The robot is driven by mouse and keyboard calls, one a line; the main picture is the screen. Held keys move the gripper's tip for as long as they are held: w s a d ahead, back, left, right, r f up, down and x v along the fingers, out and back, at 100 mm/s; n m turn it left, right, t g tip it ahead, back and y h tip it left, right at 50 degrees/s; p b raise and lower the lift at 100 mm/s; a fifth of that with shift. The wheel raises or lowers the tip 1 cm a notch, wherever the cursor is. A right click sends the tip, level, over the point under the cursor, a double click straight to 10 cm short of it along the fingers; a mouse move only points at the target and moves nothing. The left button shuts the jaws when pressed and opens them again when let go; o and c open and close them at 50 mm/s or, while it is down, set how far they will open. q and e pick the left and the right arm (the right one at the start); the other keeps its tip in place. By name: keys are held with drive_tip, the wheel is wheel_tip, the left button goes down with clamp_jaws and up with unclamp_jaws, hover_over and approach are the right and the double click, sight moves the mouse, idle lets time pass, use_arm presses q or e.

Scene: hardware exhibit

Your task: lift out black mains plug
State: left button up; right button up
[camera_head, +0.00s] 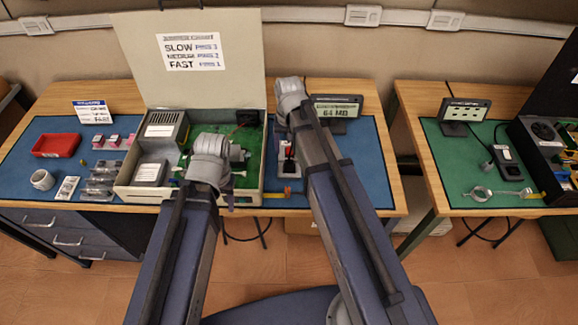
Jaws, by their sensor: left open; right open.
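On the right table, a dark socket block (508,163) lies on the green mat with a black shape on it that may be the black mains plug; it is too small to be sure. A thin black cable runs from it towards a small display. On the left table, a pale holder (286,160) with a black and red piece stands behind my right arm, partly hidden. My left gripper (238,154) is open over the opened computer case. My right gripper (290,100) is open beyond the case's right edge, its fingers mostly hidden by its own wrist. Both appear empty.
The open case (254,185) has a raised lid (140,50) with a speed chart. A red tray (57,145) and small parts lie left. A display (338,107) reads 64 MB. A gap separates the tables. The blue mat (350,170) is clear at right.

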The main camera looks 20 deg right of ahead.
sight(289, 162)
drive_tip(key=shift+s+f+b, duration=0.2)
drive_tip(key=shift+f+b, duration=2.6)
drive_tip(key=shift+f, duration=0.35)
drive_tip(key=shift+r, duration=0.1)
drive_tip(key=shift+c, duration=0.2)
drive_tip(key=c, duration=1)
